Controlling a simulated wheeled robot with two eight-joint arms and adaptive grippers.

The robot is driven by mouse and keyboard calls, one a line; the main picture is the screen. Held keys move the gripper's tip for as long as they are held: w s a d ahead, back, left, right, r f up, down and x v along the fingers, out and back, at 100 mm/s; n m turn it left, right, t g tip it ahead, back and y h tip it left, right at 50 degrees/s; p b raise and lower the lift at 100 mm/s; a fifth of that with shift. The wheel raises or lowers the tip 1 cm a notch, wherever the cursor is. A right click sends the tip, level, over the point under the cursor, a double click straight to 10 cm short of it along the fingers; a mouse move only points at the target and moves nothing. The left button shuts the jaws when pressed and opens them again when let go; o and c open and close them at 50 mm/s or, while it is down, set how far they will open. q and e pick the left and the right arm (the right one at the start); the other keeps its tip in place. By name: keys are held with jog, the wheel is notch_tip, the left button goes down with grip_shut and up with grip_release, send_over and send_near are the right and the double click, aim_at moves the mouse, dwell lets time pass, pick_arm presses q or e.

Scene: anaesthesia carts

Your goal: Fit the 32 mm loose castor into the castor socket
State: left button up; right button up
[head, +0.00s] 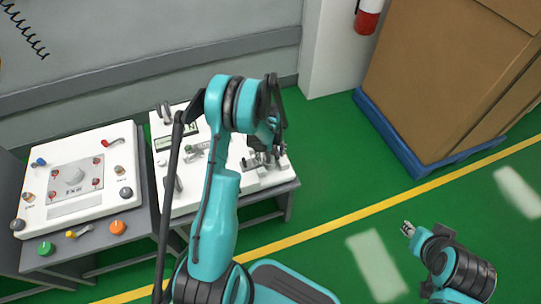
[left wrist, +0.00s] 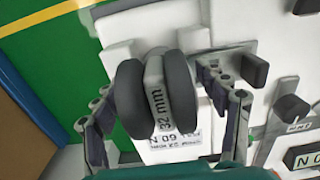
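The 32 mm castor (left wrist: 155,92) has two dark wheels and a pale middle band marked "32 mm". It shows large in the left wrist view, between the two fingers of my left gripper (left wrist: 165,105). The fingers stand apart at either side of the wheels, and I see no clear grip on them. In the head view my left gripper (head: 264,152) is over the right part of a white-topped cart (head: 235,190), and the arm hides part of that top. I cannot make out the castor socket. My right gripper (head: 407,229) is small, over the floor; its opening is unclear.
Grey fittings and dark knobs (left wrist: 292,108) stand close to the right of the left gripper. Another white panel (head: 80,207) with coloured knobs lies on the left. Brown boxes (head: 440,70) on a blue pallet (head: 396,145) stand at the back right. Green floor (head: 330,170) is clear between.

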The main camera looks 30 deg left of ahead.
pick_arm(q)
notch_tip(320, 180, up, 12)
dwell(0.6)
dwell(0.5)
